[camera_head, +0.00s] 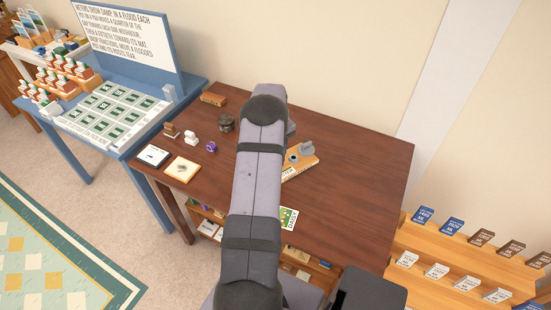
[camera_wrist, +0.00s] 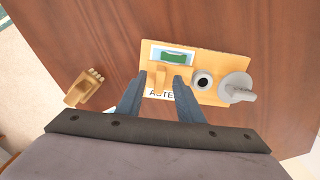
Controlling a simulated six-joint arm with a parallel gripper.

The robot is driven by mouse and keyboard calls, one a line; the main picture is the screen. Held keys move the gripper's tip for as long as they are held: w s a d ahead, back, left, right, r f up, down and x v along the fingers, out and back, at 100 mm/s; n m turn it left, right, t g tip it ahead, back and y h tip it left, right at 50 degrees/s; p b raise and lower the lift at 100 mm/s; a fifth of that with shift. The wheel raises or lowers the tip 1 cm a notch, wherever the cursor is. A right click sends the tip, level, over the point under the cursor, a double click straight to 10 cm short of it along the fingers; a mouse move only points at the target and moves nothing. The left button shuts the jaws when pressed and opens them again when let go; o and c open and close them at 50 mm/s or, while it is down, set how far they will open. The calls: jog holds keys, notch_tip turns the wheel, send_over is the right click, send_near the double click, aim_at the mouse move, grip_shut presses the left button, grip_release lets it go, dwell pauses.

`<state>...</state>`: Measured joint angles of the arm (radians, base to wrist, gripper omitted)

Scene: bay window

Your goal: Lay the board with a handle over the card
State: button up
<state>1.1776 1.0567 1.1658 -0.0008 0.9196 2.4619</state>
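A pale wooden board (camera_head: 301,168) lies on the brown table, partly hidden behind my arm. In the wrist view the board (camera_wrist: 208,62) bears a green-and-white card (camera_wrist: 172,56), part of a printed name, a dark ring and a grey disc. A small upright wooden block (camera_wrist: 157,74), perhaps a handle, stands between the fingertips of my gripper (camera_wrist: 160,80). The fingers are apart, with gaps showing on both sides of it. Another green-and-white card, marked DAISY (camera_head: 288,218), lies near the table's front edge. A small wooden piece with a raised part (camera_wrist: 84,89) lies left of the board.
The table (camera_head: 360,170) is clear to the right. Tiles (camera_head: 181,169), a purple roll (camera_head: 211,146), a dark jar (camera_head: 226,123) and a brown block (camera_head: 213,99) stand on its left. A stepped rack (camera_head: 470,270) stands at right; a blue table (camera_head: 190,92) at left.

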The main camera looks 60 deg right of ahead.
jog(key=shift+r+p, duration=2)
jog(key=shift+r, duration=1.3)
jog(key=shift+w+a, duration=0.1)
jog(key=w+a+r+n, duration=0.35)
jog(key=a+n, duration=0.25)
jog(key=a, duration=0.2)
jog(key=w+a+r+n, duration=0.3)
jog(key=w+a+n, duration=0.25)
jog(key=a, duration=0.25)
jog(key=w+a+r+n, duration=0.3)
jog(key=w+a+n, duration=0.1)
jog(key=a+n, duration=0.35)
jog(key=s+a+n, duration=0.4)
jog(key=a+n, duration=0.3)
jog(key=a, duration=0.1)
jog(key=s+a+r+n, duration=0.1)
jog(key=s+a+n, duration=0.3)
jog(key=a+n, duration=0.4)
jog(key=s+a+n, duration=0.4)
jog(key=a+n, duration=0.3)
jog(key=a, duration=0.3)
jog(key=shift+r+n, duration=0.25)
jog(key=shift+n, duration=0.05)
